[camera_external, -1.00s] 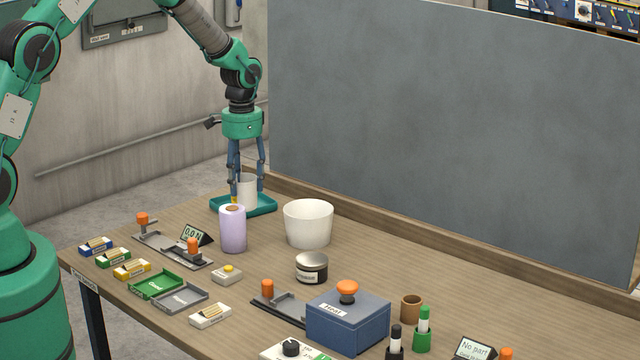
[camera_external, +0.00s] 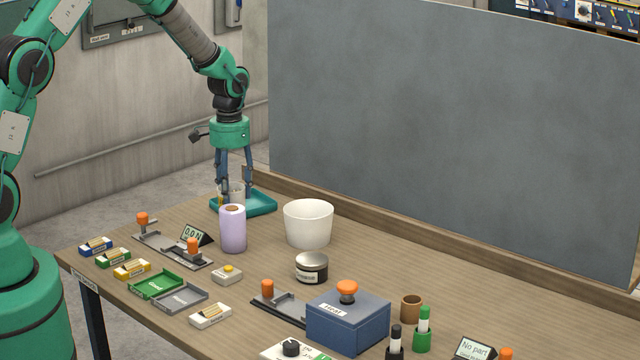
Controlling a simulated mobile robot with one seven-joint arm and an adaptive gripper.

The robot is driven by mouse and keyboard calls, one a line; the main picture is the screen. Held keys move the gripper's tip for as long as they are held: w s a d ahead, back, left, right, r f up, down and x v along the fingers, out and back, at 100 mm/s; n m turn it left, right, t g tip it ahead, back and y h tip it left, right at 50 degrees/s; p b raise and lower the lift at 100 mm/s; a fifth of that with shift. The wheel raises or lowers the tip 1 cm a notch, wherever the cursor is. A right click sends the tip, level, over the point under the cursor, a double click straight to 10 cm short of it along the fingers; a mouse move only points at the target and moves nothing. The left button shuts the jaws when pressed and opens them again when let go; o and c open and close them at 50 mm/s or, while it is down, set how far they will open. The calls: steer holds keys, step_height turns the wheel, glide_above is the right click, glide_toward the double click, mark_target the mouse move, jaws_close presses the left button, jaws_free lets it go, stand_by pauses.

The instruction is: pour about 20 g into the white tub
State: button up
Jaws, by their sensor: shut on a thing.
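The white tub (camera_external: 308,226) stands upright on the table, right of the lilac roll. Its inside floor is hidden from this angle. My gripper (camera_external: 234,190) points down at the left end of the teal tray (camera_external: 263,207), behind the lilac roll (camera_external: 232,232). It is shut on a small whitish container (camera_external: 238,193) that looks upright. The container's lower part is hidden by the roll, so I cannot tell whether it touches the tray or table. Its contents do not show. A small yellow patch shows by the left finger. The gripper is left of and behind the tub.
The lilac roll stands close in front of my gripper. A display (camera_external: 196,234) reads 0.0 N. A grey panel (camera_external: 450,120) rises behind the table. Table right of the tub is clear.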

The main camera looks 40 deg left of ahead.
steer(key=m+p, duration=0.1)
steer(key=w, duration=0.1)
steer(key=w+m+p, duration=0.1)
steer(key=shift+w+d+r+m+p, duration=0.2)
steer(key=shift+d+r+m+p, duration=0.05)
steer(key=shift+r+m+p, duration=0.1)
steer(key=w+d+m+p, duration=0.2)
steer(key=w+m+p, duration=0.5)
steer(key=m+p, duration=0.3)
steer(key=w+d+f+m+p, duration=0.1)
steer(key=w+d+m+p, duration=0.2)
steer(key=w+m+p, duration=0.5)
steer(key=shift+w+d+f+m+p, duration=0.3)
steer(key=shift+m+p, duration=0.7)
steer(key=shift+m, duration=2.15)
steer(key=shift+s+d+r, duration=0.1)
steer(key=shift+d, duration=0.05)
